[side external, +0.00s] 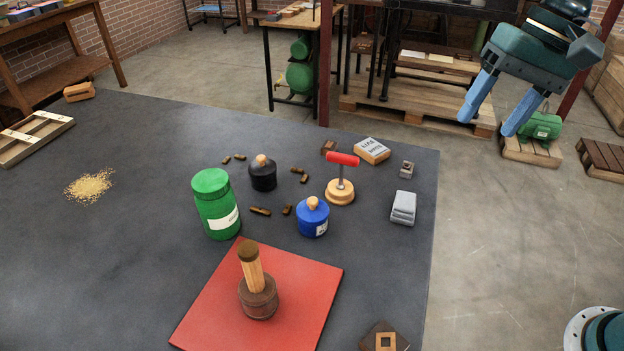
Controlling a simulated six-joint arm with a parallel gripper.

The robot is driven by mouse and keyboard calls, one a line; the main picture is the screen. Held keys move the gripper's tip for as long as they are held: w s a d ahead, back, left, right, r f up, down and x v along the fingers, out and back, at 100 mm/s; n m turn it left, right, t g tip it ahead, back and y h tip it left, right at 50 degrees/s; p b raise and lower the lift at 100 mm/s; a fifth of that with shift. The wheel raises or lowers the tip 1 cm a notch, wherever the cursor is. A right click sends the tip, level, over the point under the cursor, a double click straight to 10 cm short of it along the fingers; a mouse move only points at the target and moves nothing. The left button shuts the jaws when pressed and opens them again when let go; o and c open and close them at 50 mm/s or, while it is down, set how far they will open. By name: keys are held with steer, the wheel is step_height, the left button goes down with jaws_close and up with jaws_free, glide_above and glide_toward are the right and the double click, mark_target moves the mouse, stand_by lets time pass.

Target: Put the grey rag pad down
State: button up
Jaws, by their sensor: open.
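The grey rag pad (404,208) looks like the small light-grey layered block lying near the right edge of the dark tabletop (110,260). My gripper (488,124) is at the upper right, with two blue fingers spread apart and nothing between them. It hangs in the air above and to the right of the pad, clear of it. The pad rests on the table, and nothing hides it.
Near the pad stand a red-handled tool on a round wooden base (340,190), a labelled box (372,151) and a small metal block (406,169). A blue jar (313,217), black jar (263,174) and green jar (215,205) stand left. A red mat (210,315) holds a wooden press.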

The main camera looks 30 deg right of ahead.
steer(key=s+d+f+n+t+h, duration=0.1)
steer(key=s+d+n+t, duration=0.1)
steer(key=s, duration=0.5)
steer(key=s+d+f+n+t+h, duration=0.1)
steer(key=s+d+n+t+h, duration=0.1)
steer(key=s+d, duration=0.3)
steer(key=shift+s+d, duration=0.3)
steer(key=shift+s, duration=0.95)
